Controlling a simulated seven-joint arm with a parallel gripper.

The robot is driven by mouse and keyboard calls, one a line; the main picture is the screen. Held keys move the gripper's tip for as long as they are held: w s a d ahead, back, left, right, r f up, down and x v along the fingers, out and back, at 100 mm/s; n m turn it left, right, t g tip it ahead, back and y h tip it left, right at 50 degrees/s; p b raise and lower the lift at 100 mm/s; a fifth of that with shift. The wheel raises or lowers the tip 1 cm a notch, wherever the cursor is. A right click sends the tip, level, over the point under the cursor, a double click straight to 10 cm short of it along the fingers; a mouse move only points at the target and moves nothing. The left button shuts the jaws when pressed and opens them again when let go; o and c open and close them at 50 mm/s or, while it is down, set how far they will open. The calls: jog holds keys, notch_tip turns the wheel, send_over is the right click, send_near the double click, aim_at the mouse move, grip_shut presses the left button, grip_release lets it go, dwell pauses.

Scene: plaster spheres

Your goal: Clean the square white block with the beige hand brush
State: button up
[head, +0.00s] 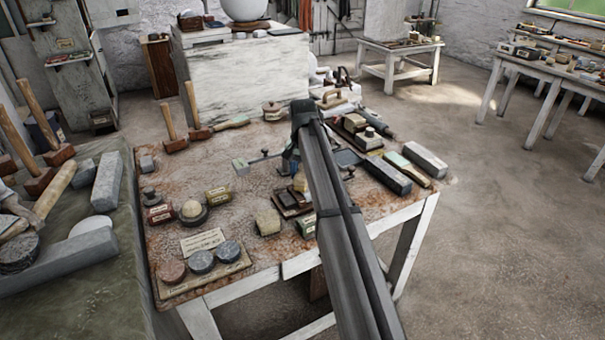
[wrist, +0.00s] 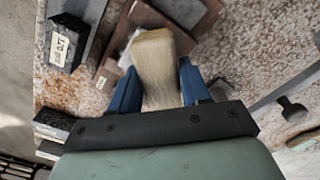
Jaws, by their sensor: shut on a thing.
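My gripper (wrist: 155,90) is shut on a beige hand brush (wrist: 155,50), its blue fingers on either side of it. The pale bristly part shows between the fingers over the worktable. In the head view my arm hides most of the gripper; a small beige part of the brush (head: 300,181) shows beside it. A small pale, squarish block (head: 268,222) lies on the table, left of and nearer than the gripper. A large square white block (head: 250,85) stands behind the table. I cannot tell which block the task means.
The rusty-topped worktable (head: 220,160) carries several labelled boxes, a board with round stones (head: 201,262), mallets at the back left and long grey blocks (head: 425,160) at the right.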

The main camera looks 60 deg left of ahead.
jog(key=shift+w+a, duration=0.6)
jog(key=shift+a, duration=0.05)
jog(key=shift+s+d, duration=0.1)
jog(key=shift+d, duration=0.05)
jog(key=shift+s+d, duration=0.75)
jog(key=shift+s, duration=0.1)
jog(key=shift+s+d, duration=0.65)
jog(key=shift+d, duration=0.1)
jog(key=shift+a, duration=0.1)
jog(key=shift+w+a, duration=0.75)
jog(key=shift+w, duration=0.1)
